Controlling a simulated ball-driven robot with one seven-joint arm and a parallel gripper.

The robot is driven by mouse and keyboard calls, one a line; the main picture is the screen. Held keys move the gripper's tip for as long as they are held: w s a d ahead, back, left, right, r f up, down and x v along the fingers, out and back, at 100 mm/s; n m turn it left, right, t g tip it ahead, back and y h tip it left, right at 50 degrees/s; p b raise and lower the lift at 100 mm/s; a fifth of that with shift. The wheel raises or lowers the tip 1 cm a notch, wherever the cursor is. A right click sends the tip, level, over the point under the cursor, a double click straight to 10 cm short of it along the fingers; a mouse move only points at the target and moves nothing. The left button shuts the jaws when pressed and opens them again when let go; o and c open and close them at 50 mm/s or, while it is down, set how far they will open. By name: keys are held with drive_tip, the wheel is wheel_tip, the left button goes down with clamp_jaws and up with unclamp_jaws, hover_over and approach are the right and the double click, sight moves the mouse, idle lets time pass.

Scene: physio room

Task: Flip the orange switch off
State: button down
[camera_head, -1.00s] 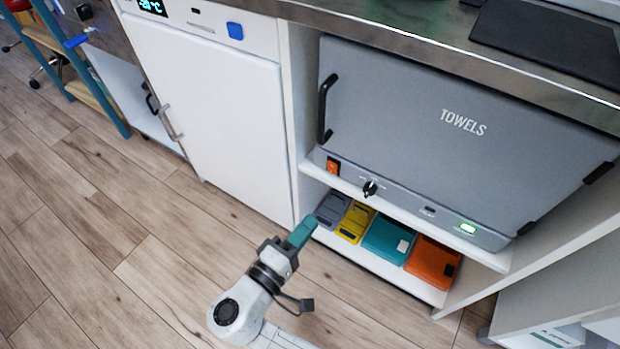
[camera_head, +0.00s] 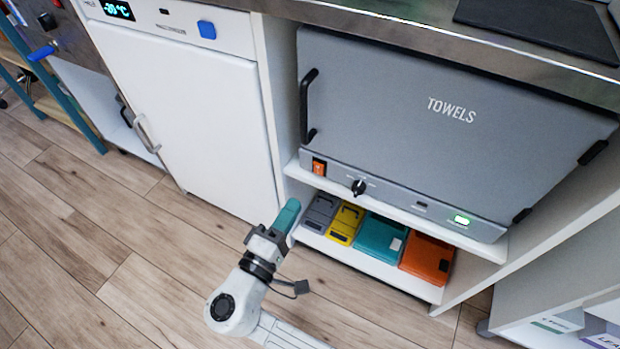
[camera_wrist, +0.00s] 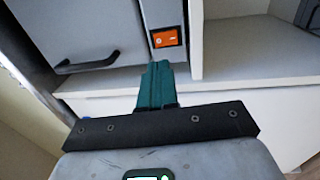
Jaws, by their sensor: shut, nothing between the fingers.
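The orange switch (camera_head: 319,167) is a small rocker in a dark frame at the left end of the control strip under the grey towel warmer (camera_head: 440,110). It also shows in the wrist view (camera_wrist: 166,38), just beyond and slightly right of my fingertips. My gripper (camera_head: 288,210) is shut and empty, its teal fingers pointing up toward the shelf, below and left of the switch and apart from it. In the wrist view the closed fingers (camera_wrist: 157,78) stand side by side. A green lamp (camera_head: 462,220) is lit on the strip's right.
A black knob (camera_head: 359,187) sits right of the switch. Grey, yellow, teal and orange boxes (camera_head: 431,258) lie on the shelf below. A white fridge (camera_head: 190,110) stands left, with the cabinet side panel between. The wood floor (camera_head: 120,240) at left is clear.

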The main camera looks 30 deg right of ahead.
sight(317, 166)
drive_tip(key=b+x, duration=0.2)
drive_tip(key=x, duration=0.6)
drive_tip(key=shift+w+d, duration=0.2)
drive_tip(key=shift+d, duration=0.05)
drive_tip(key=shift+d+r, duration=0.1)
